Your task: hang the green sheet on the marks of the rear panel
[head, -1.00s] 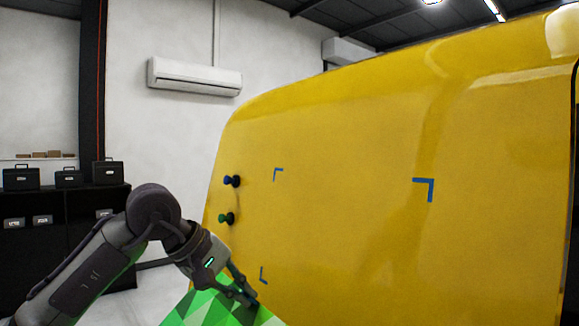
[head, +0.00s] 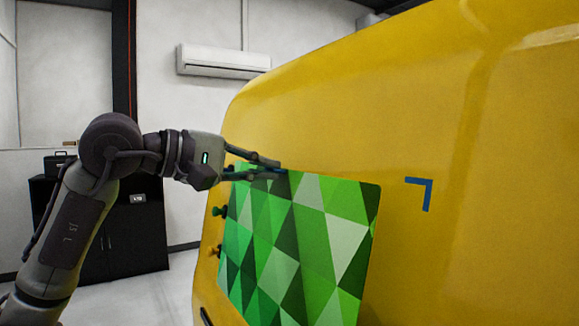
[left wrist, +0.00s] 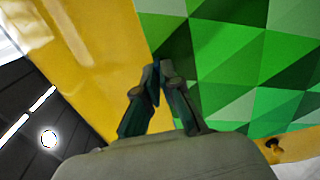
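The green sheet (head: 318,235), patterned in triangles of several greens, hangs upright in front of the yellow rear panel (head: 460,120). It also fills the upper right of the left wrist view (left wrist: 240,60). My left gripper (head: 279,170) is shut on the sheet's top edge; in the left wrist view its fingertips (left wrist: 155,82) are close together at that edge. A blue corner mark (head: 424,191) shows to the right of the sheet, apart from it. Some blue shows by the fingers; I cannot tell what it is. The lower marks are hidden. My right gripper is not in view.
A green-topped knob (head: 219,211) and an orange-topped knob (head: 214,251) stick out of the panel's left side, beside the sheet. A dark cabinet (head: 138,240) stands behind my left arm.

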